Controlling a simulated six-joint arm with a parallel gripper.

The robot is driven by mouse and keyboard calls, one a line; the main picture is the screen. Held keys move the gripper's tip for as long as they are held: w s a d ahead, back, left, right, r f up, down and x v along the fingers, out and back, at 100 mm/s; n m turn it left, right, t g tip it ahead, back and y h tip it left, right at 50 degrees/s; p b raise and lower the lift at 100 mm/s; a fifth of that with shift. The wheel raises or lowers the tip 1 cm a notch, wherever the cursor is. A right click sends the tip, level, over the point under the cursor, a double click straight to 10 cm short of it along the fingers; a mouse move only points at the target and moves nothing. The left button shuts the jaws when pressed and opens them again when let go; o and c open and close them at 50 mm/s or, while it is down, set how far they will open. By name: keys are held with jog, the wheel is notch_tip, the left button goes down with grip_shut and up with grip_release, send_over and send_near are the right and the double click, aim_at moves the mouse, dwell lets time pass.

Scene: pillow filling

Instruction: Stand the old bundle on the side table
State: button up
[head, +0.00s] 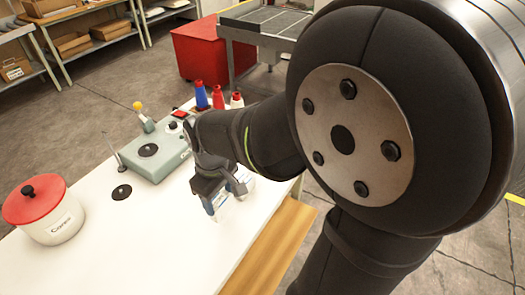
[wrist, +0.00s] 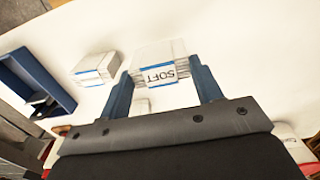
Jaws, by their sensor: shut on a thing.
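My gripper (wrist: 161,82) is shut on a white bundle (wrist: 158,52) with a blue band and a label reading "SOFT". The bundle sits between the two blue fingers in the wrist view. In the head view my gripper (head: 218,196) is low over the right part of the white table, and the bundle is mostly hidden. I cannot tell whether it touches the table. A second white bundle (wrist: 95,69) lies left of it in the wrist view. I cannot tell from a mark which one is old. A wooden surface (head: 268,252) runs along the white table's right edge.
A blue holder (wrist: 38,80) is at left in the wrist view. A red box (head: 198,52) stands behind. The table's front is clear.

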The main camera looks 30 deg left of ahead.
aim_at(220, 200)
jog(key=shift+f, duration=1.8)
jog(key=shift+f, duration=0.15)
jog(key=o, duration=1)
jog(key=shift+c, duration=0.2)
notch_tip(220, 200, up, 12)
jog(key=shift+r, duration=0.2)
